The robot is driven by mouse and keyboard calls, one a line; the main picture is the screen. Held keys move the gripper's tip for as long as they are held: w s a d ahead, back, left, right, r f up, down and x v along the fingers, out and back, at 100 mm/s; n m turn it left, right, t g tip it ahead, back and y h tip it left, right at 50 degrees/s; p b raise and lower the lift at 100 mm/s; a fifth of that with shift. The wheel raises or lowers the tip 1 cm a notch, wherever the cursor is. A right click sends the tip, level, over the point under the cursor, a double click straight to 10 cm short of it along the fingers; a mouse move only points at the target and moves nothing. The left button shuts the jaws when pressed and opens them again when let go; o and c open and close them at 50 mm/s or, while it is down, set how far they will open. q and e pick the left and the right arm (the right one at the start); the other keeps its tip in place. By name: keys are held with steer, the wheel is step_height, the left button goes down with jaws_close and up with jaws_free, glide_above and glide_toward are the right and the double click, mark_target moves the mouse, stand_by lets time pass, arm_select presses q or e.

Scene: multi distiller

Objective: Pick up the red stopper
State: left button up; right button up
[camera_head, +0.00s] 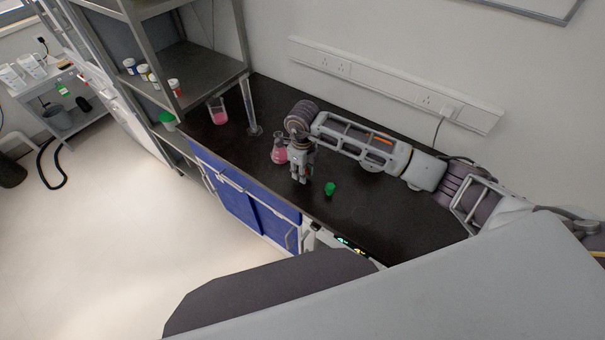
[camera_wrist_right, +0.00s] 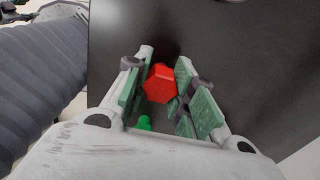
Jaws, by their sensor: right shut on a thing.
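The red stopper (camera_wrist_right: 160,84) shows in the right wrist view as a red, faceted piece between the green finger pads. My right gripper (camera_wrist_right: 163,82) is shut on it, over the black bench top. In the head view my right gripper (camera_head: 300,178) points down near the front edge of the bench, and the stopper is hidden there. My left gripper is not in view.
A green stopper (camera_head: 330,188) lies on the black bench (camera_head: 390,215) just right of the right gripper. A flask with pink liquid (camera_head: 280,154) stands close behind it. A beaker (camera_head: 218,116) and a tall cylinder (camera_head: 249,105) stand further left. A shelf (camera_head: 205,75) rises at the left.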

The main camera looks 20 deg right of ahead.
steer(key=shift+r+b, duration=0.7)
steer(key=shift+r, duration=3.55)
steer(key=shift+r, duration=0.1)
